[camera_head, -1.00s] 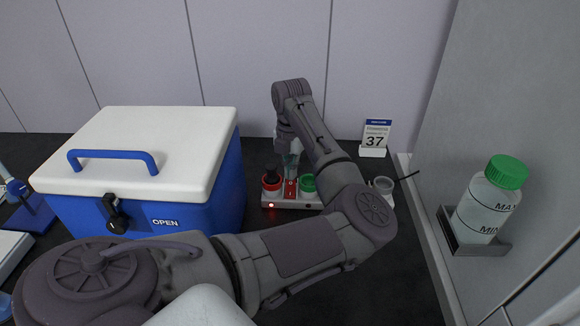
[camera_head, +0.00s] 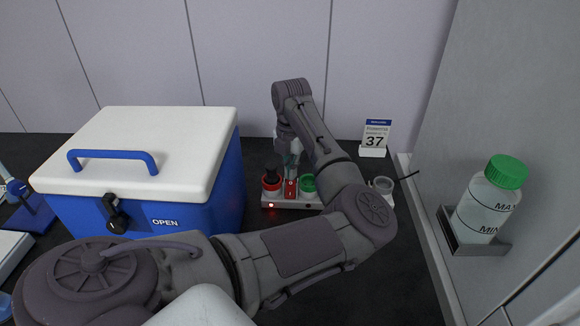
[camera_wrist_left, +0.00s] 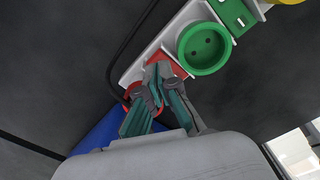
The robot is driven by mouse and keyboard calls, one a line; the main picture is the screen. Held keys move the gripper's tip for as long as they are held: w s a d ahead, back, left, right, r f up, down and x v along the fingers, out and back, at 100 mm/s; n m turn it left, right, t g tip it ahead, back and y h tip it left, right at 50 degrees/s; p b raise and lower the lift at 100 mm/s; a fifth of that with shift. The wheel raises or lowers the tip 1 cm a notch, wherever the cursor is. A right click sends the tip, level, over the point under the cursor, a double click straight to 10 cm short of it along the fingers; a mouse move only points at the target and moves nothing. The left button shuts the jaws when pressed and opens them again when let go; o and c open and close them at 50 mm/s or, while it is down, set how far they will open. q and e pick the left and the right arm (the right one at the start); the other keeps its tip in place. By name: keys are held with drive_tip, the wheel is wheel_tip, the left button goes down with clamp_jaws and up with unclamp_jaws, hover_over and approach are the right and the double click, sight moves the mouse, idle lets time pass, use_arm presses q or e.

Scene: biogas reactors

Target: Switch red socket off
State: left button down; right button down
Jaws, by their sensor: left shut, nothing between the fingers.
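The white power strip (camera_head: 284,205) stands on the dark worktop behind my left arm. Its red socket (camera_head: 270,184) holds a dark plug, and the red light (camera_head: 271,205) in front of it glows. The red switch (camera_head: 290,192) sits just right of the red socket. My left gripper (camera_head: 291,176) is shut and empty, pointing down at the red switch. In the left wrist view the fingertips (camera_wrist_left: 158,72) overlap the red switch (camera_wrist_left: 176,64); I cannot tell if they touch it. The red socket (camera_wrist_left: 132,92) is mostly hidden behind the fingers there.
The green socket (camera_head: 308,184) is empty, close right of the gripper; its green switch (camera_wrist_left: 232,15) shows in the wrist view. A blue cooler box (camera_head: 225,180) stands left. A small display (camera_head: 374,138) and a green-capped bottle (camera_head: 486,205) are right.

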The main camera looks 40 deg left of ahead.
sight(291, 183)
use_arm(q)
drive_tip(key=shift+f+b, duration=1)
drive_tip(key=shift+f, duration=0.25)
idle(0.4)
drive_tip(key=shift+r, duration=0.15)
drive_tip(key=shift+r+p, duration=0.65)
drive_tip(key=shift+r, duration=0.25)
drive_tip(key=shift+r+p, duration=1.15)
drive_tip(key=shift+r, duration=1.4)
